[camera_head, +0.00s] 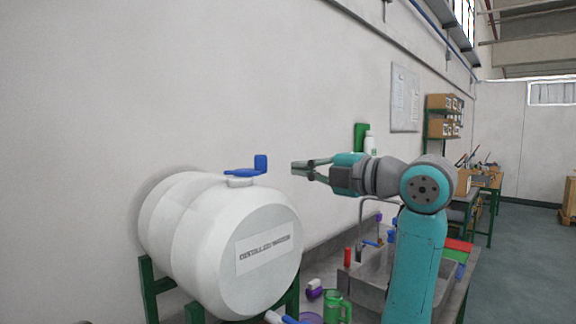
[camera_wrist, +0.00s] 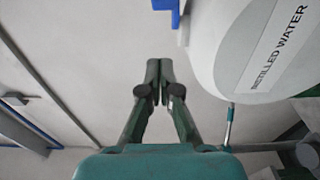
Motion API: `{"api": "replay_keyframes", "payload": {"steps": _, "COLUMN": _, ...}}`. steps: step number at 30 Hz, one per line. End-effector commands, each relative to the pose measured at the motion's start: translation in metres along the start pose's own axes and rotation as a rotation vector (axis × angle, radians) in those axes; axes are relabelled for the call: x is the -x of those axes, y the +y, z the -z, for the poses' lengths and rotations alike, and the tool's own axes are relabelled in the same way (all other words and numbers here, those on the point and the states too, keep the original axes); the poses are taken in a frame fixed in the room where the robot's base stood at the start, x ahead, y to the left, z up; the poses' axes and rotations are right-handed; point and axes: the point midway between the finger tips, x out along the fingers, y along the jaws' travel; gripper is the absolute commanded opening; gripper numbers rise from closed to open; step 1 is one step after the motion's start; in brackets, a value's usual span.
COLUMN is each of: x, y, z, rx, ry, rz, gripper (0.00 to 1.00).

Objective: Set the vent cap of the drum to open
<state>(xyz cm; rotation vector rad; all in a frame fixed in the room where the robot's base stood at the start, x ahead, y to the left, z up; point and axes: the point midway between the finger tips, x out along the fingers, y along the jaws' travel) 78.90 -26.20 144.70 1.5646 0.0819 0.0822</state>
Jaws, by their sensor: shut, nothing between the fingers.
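The white drum (camera_head: 222,240), labelled distilled water, lies on its side on a green stand (camera_head: 150,290). It also shows at the upper right of the wrist view (camera_wrist: 225,50). The blue vent cap (camera_head: 245,171) sits on a short white neck on top of the drum, with a flat lever and an upright tab at its right end. A blue part of it shows at the top edge of the wrist view (camera_wrist: 166,6). My gripper (camera_head: 296,168) is shut and empty, pointing left, to the right of the cap's tab at about the same height, apart from it.
A sink (camera_head: 372,288) with a tap stands at the right of the drum, below my arm. A green mug (camera_head: 336,306) and several small items are on the counter. The wall (camera_head: 100,100) runs behind the drum. The space above the drum is clear.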

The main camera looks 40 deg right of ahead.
Motion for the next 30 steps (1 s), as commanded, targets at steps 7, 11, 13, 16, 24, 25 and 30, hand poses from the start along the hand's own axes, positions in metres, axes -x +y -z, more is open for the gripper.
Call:
{"api": "replay_keyframes", "payload": {"steps": 7, "x": -0.039, "y": 0.0, "z": 0.001, "rx": -0.006, "ry": 0.004, "rz": 0.002, "gripper": 0.0}}
{"api": "replay_keyframes", "payload": {"steps": 11, "x": -0.063, "y": 0.0, "z": 0.001, "rx": -0.006, "ry": 0.004, "rz": 0.001, "gripper": 0.0}}
{"api": "replay_keyframes", "payload": {"steps": 13, "x": -0.076, "y": 0.0, "z": 0.001, "rx": -0.006, "ry": 0.004, "rz": 0.001, "gripper": 0.0}}
{"api": "replay_keyframes", "payload": {"steps": 16, "x": -0.094, "y": 0.0, "z": 0.001, "rx": -0.006, "ry": 0.003, "rz": 0.002, "gripper": 0.0}}
{"api": "replay_keyframes", "payload": {"steps": 24, "x": -0.118, "y": 0.0, "z": -0.023, "rx": -0.005, "ry": 0.0, "rz": 0.001, "gripper": 0.0}}
{"api": "replay_keyframes", "payload": {"steps": 25, "x": -0.119, "y": 0.0, "z": -0.024, "rx": -0.005, "ry": 0.0, "rz": 0.001, "gripper": 0.0}}
{"api": "replay_keyframes", "payload": {"steps": 30, "x": -0.123, "y": 0.0, "z": -0.028, "rx": -0.005, "ry": 0.0, "rz": 0.0, "gripper": 0.0}}
